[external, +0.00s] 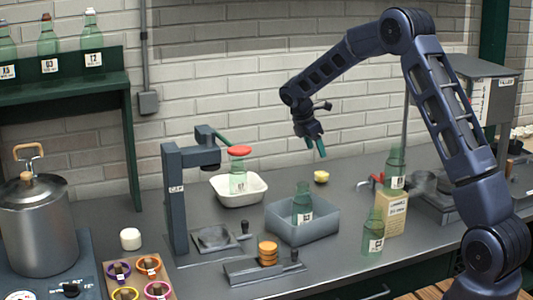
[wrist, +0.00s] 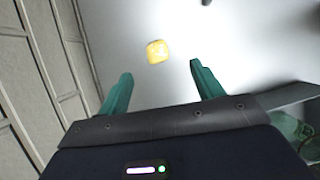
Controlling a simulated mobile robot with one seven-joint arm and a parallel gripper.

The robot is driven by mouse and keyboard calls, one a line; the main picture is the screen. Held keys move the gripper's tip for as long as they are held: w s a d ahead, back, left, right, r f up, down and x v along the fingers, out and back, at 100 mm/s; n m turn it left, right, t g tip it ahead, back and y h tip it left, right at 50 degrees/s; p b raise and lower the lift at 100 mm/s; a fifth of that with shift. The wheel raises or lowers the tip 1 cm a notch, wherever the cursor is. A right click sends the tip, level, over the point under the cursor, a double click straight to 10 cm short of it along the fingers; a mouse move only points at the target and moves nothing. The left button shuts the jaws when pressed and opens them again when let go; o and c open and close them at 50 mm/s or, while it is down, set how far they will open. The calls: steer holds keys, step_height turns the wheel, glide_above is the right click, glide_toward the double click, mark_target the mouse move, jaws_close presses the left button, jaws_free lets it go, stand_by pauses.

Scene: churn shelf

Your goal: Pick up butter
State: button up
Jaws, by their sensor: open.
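The butter is likely the small yellow block (external: 321,176) on the grey counter, behind and right of the grey bin. It also shows in the wrist view as a yellow block (wrist: 157,51), beyond and between my fingertips. My gripper (external: 316,151) is above the counter, pointing down, above and slightly left of the block. In the wrist view my gripper (wrist: 160,77) has its two green fingers wide apart with nothing between them. The gripper and the block are apart.
A grey bin (external: 290,236) holding a green bottle (external: 303,203) stands in front of the block. A white dish (external: 264,195) is to the left. A cardboard box (external: 391,215) with a bottle is to the right. The brick wall (external: 300,110) is close behind. Counter around the block is clear.

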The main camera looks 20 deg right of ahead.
mark_target(322, 172)
steer(key=x, duration=1.1)
steer(key=shift+w+a+f, duration=0.2)
steer(key=shift+w+f, duration=0.15)
steer(key=shift+f, duration=0.05)
steer(key=shift+c, duration=0.5)
steer(key=c, duration=1)
